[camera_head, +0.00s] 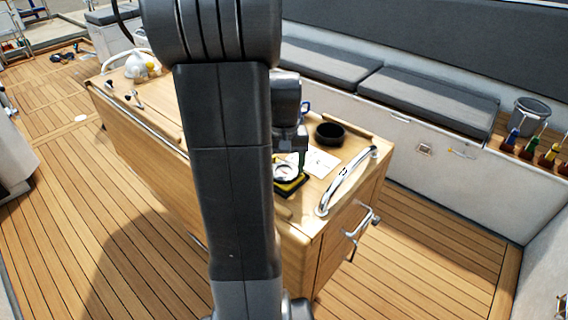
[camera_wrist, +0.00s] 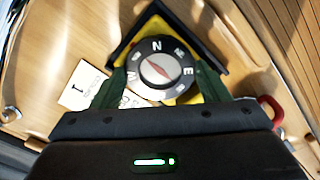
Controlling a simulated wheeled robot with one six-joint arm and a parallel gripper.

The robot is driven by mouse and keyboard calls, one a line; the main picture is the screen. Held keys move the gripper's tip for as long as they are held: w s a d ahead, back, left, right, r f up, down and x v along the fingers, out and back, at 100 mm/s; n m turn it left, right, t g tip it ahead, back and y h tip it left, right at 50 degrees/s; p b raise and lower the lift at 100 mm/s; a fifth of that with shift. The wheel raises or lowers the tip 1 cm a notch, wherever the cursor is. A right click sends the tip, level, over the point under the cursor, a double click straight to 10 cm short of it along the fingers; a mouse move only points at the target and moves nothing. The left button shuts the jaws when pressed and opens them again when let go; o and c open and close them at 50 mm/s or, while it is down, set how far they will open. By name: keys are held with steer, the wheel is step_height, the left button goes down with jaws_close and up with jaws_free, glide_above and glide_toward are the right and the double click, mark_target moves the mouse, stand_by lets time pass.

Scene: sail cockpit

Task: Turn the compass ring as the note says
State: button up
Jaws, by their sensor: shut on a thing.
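The compass (camera_wrist: 157,48) has a black ring with white letters and a pale dial with a reddish needle. N is near the top of the ring and E at the right in the wrist view. It sits in a yellow and black base (camera_wrist: 212,88), on the wooden table; the compass also shows in the head view (camera_head: 286,172). My gripper (camera_wrist: 159,76) is shut on the ring, with a green finger on each side. A white note (camera_wrist: 82,86) lies beside the base, partly hidden by my left finger; its writing is only partly readable. The note also shows in the head view (camera_head: 318,161).
A black round bowl (camera_head: 329,134) stands behind the note. A curved metal rail (camera_head: 345,184) rises at the table's right end. My arm hides the table's middle. A red loop (camera_wrist: 271,108) shows at right.

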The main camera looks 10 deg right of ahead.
mark_target(284, 170)
steer(key=shift+m, duration=1)
steer(key=o, duration=1)
step_height(284, 170, up, 14)
steer(key=shift+f, duration=0.1)
steer(key=shift+c, duration=0.2)
